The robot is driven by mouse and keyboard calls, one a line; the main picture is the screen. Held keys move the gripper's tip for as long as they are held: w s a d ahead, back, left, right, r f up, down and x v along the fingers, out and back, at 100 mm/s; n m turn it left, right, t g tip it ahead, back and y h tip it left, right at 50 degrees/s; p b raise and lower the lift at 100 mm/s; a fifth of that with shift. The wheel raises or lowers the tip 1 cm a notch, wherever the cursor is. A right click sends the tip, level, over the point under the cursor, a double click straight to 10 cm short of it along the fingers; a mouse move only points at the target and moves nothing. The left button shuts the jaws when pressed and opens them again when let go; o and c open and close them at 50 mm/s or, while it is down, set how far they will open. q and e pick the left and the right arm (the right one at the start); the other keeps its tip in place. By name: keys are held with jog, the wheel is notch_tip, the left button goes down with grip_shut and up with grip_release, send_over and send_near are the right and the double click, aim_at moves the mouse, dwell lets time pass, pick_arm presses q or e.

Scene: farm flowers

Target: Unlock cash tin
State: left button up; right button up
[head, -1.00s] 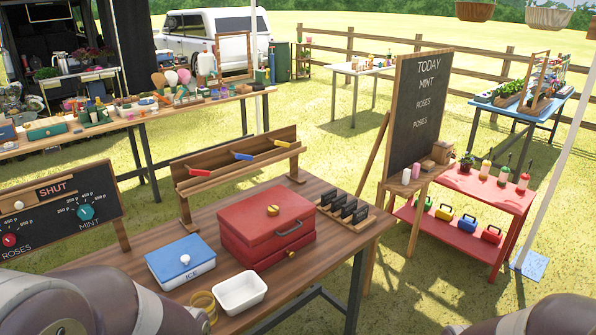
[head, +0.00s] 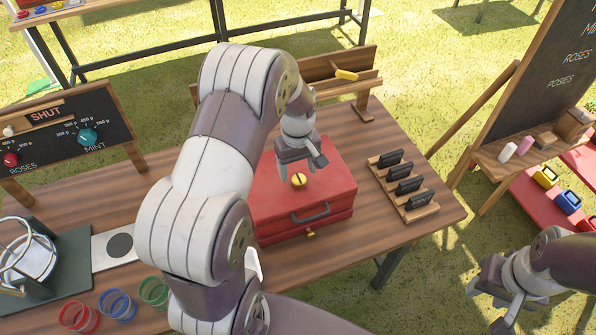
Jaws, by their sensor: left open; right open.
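The red cash tin (head: 270,200) sits shut on the wooden table, with a dark handle (head: 311,213) on its front edge. A round brass lock knob (head: 299,181) with a dark slot is on its lid. A small brass knob (head: 310,234) is low on its front. My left gripper (head: 301,165) is open and empty, pointing down just above and behind the lock knob; I cannot tell the exact gap. My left arm hides the tin's left part. My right gripper (head: 490,305) is open and empty at the lower right, off the table's right side.
A rack of dark blocks (head: 405,187) stands right of the tin. Behind is a wooden rack with a yellow-handled item (head: 346,74). At the left are the SHUT board (head: 60,135) and red, blue and green rings (head: 118,305). The chalkboard (head: 540,75) stands at the right.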

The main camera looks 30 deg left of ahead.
aim_at(299, 179)
pick_arm(q)
jog(key=f, duration=0.2)
jog(key=w+f, duration=0.1)
jog(key=f, duration=0.1)
jog(key=shift+d, duration=0.15)
jog(key=shift+s, duration=0.25)
jog(key=c, duration=1.1)
jog(key=shift+o, duration=0.2)
pick_arm(e)
jog(key=shift+w+d+r, duration=0.1)
jog(key=shift+w+r, duration=0.15)
jog(key=shift+w, duration=0.05)
